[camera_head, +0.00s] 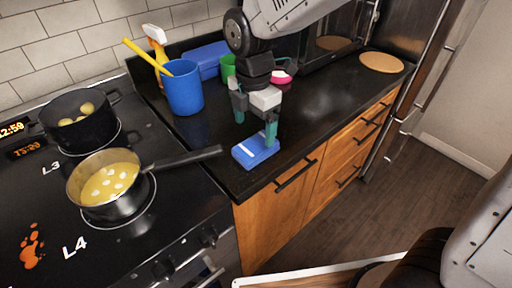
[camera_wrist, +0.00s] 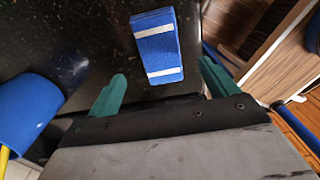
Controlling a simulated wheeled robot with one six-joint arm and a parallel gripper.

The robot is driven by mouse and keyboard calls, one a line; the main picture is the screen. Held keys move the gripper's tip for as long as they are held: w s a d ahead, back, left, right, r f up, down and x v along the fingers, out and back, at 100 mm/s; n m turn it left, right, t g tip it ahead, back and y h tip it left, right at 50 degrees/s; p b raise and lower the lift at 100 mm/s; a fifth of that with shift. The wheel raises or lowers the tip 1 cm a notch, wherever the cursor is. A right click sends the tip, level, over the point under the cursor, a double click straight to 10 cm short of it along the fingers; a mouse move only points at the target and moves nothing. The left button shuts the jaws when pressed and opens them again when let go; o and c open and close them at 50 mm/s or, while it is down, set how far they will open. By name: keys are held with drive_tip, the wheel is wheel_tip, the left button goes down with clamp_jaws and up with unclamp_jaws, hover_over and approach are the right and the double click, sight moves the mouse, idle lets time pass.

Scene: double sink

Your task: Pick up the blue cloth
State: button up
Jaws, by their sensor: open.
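The blue cloth (camera_head: 256,150) is a folded blue rectangle with white stripes. It lies flat on the black counter near its front edge, right of the stove. In the wrist view the cloth (camera_wrist: 158,47) lies beyond and between the fingertips. My gripper (camera_head: 256,128) is above the cloth with its green-tipped fingers apart and nothing between them. In the head view one fingertip overlaps the cloth's far right part; I cannot tell if it touches. In the wrist view both fingers of my gripper (camera_wrist: 162,85) show, spread wider than the cloth.
Behind are a green cup (camera_head: 228,66), a blue box (camera_head: 205,58) and a pink item (camera_head: 282,77). A pan (camera_head: 105,180) on the stove points its handle toward the cloth.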

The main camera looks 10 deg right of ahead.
sight(256, 144)
drive_tip(key=f, duration=0.5)
drive_tip(key=shift+w+d+f, duration=0.2)
drive_tip(key=shift+d+f, duration=0.1)
drive_tip(key=c, duration=1.1)
